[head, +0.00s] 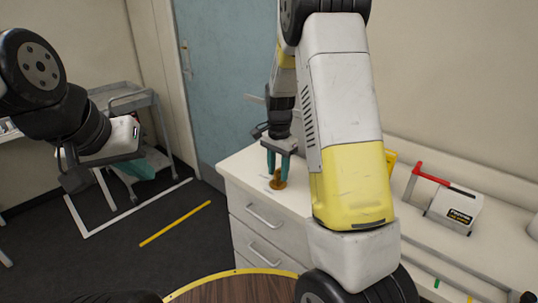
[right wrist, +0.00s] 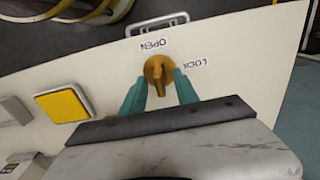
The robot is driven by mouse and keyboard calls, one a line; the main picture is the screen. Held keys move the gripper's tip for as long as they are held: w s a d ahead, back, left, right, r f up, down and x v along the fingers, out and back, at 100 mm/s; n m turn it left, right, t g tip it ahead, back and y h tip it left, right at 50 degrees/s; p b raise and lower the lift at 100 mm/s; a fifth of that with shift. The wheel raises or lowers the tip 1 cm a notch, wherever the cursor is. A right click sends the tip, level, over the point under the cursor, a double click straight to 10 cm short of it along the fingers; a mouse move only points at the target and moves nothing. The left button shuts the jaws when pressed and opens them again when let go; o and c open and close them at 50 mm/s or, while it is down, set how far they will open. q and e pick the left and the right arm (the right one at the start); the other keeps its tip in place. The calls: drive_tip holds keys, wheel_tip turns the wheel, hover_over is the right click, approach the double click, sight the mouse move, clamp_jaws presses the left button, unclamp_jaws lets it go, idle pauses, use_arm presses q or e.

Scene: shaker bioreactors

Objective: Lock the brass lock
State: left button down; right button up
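The brass lock (head: 279,181) stands on the white cabinet top near its left end. In the right wrist view the brass lock (right wrist: 157,66) has a round base and a narrow raised handle, with printed labels OPEN (right wrist: 155,44) and LOCK (right wrist: 195,63) beside it. My right gripper (head: 278,168) points down over the lock. Its teal fingers lie on either side of the handle, with visible gaps, so it looks open; contact with the base is unclear. My left gripper (head: 143,166) is away at the left above the floor, its finger opening unclear.
A yellow square button (right wrist: 62,104) is on the same top. A white device with a red handle (head: 455,208) stands further right on the white cabinet (head: 238,181). A round wooden table (head: 235,290) is in front. A grey cart (head: 125,100) stands at the left.

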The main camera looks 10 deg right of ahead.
drive_tip(key=shift+f, duration=0.2)
drive_tip(key=shift+c, duration=0.5)
clamp_jaws()
drive_tip(key=shift+s+f, duration=0.1)
drive_tip(key=shift+f, duration=0.2)
drive_tip(key=n, duration=0.4)
drive_tip(key=shift+n, duration=0.4)
